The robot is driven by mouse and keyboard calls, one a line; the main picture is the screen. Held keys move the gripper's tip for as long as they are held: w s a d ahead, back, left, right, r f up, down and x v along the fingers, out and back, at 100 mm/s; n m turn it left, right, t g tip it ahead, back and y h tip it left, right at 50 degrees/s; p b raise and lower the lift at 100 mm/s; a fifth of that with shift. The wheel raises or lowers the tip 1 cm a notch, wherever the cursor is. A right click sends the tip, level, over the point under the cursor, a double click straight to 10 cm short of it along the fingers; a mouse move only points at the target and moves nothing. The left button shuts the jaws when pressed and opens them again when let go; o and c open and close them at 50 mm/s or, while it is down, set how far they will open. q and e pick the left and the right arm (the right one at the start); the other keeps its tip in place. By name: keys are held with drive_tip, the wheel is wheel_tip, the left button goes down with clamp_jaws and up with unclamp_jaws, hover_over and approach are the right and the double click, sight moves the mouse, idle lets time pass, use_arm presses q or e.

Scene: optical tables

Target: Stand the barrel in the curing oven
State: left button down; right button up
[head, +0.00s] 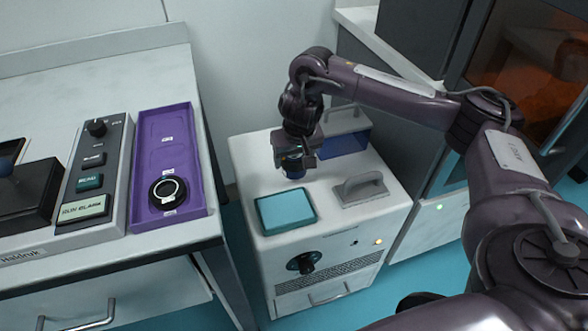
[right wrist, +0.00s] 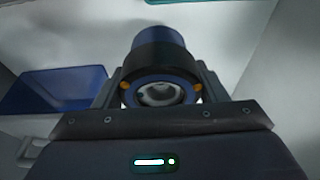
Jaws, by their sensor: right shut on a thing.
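The barrel (right wrist: 160,60) is a short cylinder with a blue body, a black band and a hollow end facing the right wrist camera. My right gripper (head: 297,160) is shut on it, with a finger on each side. In the head view only the barrel's blue lower end (head: 295,174) shows below the fingers, roughly upright. The white cabinet (head: 262,165), which I take as the curing oven, is under the gripper. A blue panel (head: 343,143) shows behind the gripper, and at left in the right wrist view (right wrist: 55,90). I cannot tell whether the barrel touches the cabinet. My left gripper is out of view.
The cabinet top carries a teal square (head: 285,210) and a grey handle (head: 361,188); a knob (head: 305,262) is on its front. At left, a table (head: 50,95) holds a purple tray (head: 143,217) with a black ring (head: 167,192), and a control box (head: 97,160).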

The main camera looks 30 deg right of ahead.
wheel_tip(320, 180, down, 3)
drive_tip(key=shift+r, duration=0.1)
drive_tip(key=o, duration=1.1)
drive_tip(key=shift+c, duration=0.2)
